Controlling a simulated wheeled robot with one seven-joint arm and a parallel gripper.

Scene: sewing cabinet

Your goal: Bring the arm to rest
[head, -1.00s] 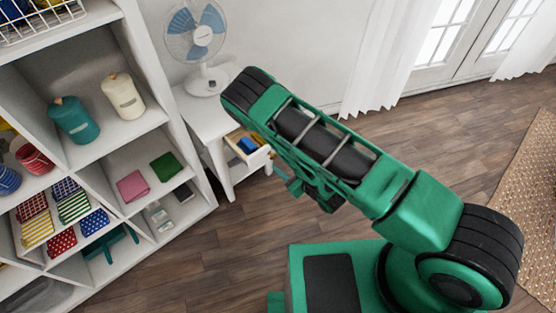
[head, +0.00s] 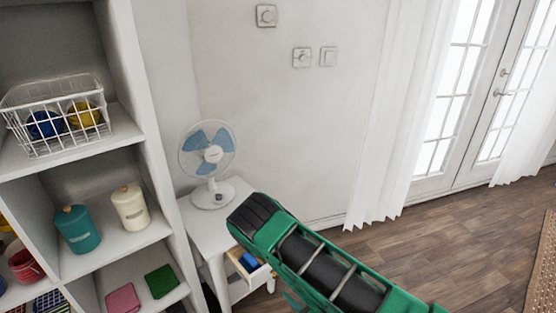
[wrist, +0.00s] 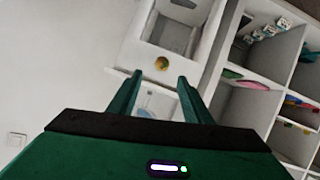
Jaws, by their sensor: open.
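My arm (head: 330,270) shows green and black in the head view, reaching from the lower right toward the small white side table (head: 212,228). My gripper is mostly hidden under the arm there. In the wrist view my gripper (wrist: 160,76) is open, with two green fingers apart and nothing held between them. Beyond the fingertips is a white piece of furniture with a round gold knob (wrist: 161,63). A pale bluish shape shows between the fingers, too unclear to name.
A blue-bladed fan (head: 210,160) stands on the side table, whose drawer (head: 250,268) is open with a blue item inside. A white shelf unit (head: 150,120) with a wire basket (head: 62,118) and two canisters is at left.

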